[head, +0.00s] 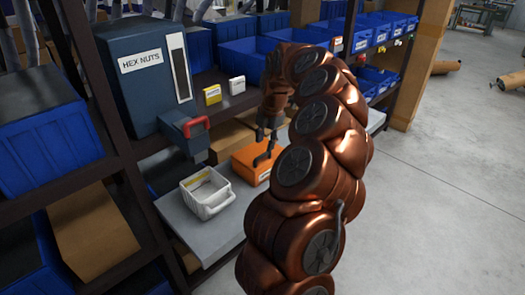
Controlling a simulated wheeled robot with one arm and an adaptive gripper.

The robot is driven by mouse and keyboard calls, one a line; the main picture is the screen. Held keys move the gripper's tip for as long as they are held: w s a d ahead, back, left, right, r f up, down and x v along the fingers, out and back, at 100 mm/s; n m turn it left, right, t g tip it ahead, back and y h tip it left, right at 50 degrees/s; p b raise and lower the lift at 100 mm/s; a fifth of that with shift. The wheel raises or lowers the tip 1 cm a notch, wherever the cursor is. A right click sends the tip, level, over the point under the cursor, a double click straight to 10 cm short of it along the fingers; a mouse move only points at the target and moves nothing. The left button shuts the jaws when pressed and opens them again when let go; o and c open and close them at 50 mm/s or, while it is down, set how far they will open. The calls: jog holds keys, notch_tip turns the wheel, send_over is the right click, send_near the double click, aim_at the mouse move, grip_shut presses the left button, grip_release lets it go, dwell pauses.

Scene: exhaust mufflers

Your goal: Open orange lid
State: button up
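An orange box (243,163) with a flat orange top and a small white label on its front sits on the grey shelf, right of a white basket. Its lid looks closed. My gripper (263,149) points down over the right part of the orange box. Its dark fingers look spread apart with nothing between them. Whether a finger touches the lid, I cannot tell. My copper-coloured arm hides the right end of the box and the shelf behind it.
A white basket (208,194) stands on the grey shelf (185,222). A dark blue HEX NUTS dispenser (145,75) with a red-handled spout (196,127) is to the left. Yellow and white small boxes (237,85) and blue bins (240,52) are above. Open floor (450,190) lies right.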

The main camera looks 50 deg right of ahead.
aim_at(263, 155)
jog(key=f, duration=0.2)
jog(key=w+f+p, duration=0.1)
jog(key=f, duration=0.2)
grip_shut()
dwell(0.7)
